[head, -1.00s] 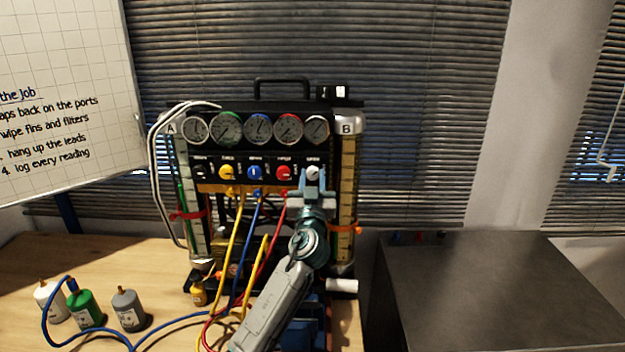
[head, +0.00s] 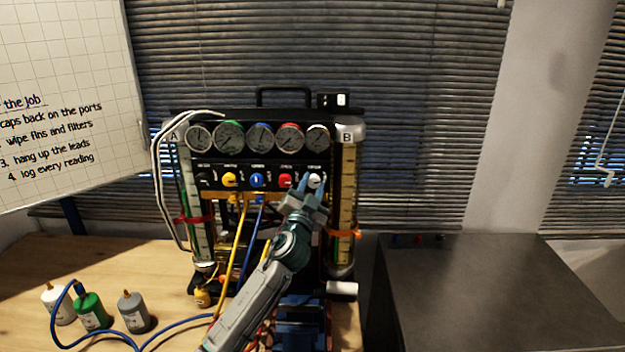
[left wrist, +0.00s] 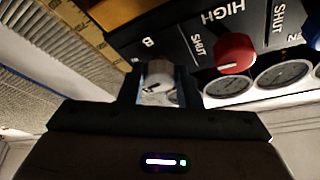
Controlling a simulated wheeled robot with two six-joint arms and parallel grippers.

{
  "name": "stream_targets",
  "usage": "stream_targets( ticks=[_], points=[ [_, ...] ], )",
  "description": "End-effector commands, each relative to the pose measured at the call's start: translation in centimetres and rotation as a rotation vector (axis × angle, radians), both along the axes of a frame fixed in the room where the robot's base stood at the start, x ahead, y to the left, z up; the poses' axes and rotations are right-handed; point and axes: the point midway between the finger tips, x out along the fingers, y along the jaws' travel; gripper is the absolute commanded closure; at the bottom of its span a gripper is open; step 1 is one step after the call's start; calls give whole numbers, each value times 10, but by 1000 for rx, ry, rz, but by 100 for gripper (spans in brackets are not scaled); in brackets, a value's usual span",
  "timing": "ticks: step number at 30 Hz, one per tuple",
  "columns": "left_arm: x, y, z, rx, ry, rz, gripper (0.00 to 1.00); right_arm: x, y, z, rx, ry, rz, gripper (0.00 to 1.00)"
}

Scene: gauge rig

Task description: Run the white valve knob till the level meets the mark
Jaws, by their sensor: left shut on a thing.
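The white valve knob (head: 317,181) is the rightmost in the row on the black gauge panel. My left gripper (head: 311,184) is shut on it, coming from below left, with its jaws tilted. In the left wrist view the white knob (left wrist: 158,76) sits between the two dark fingers (left wrist: 160,88). Tube B (head: 348,190), on the rig's right, has a yellowish fill and an orange band (head: 345,233). Tube A (head: 190,185), on the left, has a red band (head: 193,219). The exact levels are too small to read. My right gripper is out of view.
Red (head: 286,181), blue (head: 257,180) and yellow (head: 229,179) knobs sit left of the white one. Yellow and blue hoses hang in front of the rig. Bottles (head: 132,312) stand at the table's left. A dark cabinet (head: 490,290) is at the right.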

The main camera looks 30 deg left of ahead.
Motion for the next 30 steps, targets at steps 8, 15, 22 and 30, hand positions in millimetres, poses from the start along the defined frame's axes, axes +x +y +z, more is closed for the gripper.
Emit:
stream_targets(
  ticks=[8,15,22,30],
  points=[
    [0,1,3,131,83,0,92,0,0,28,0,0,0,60],
    [-1,1,1,182,114,0,92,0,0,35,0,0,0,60],
    [-1,1,0,193,120,1,92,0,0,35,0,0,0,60],
    [-1,1,0,192,120,1,62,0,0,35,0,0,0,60]
  ],
)
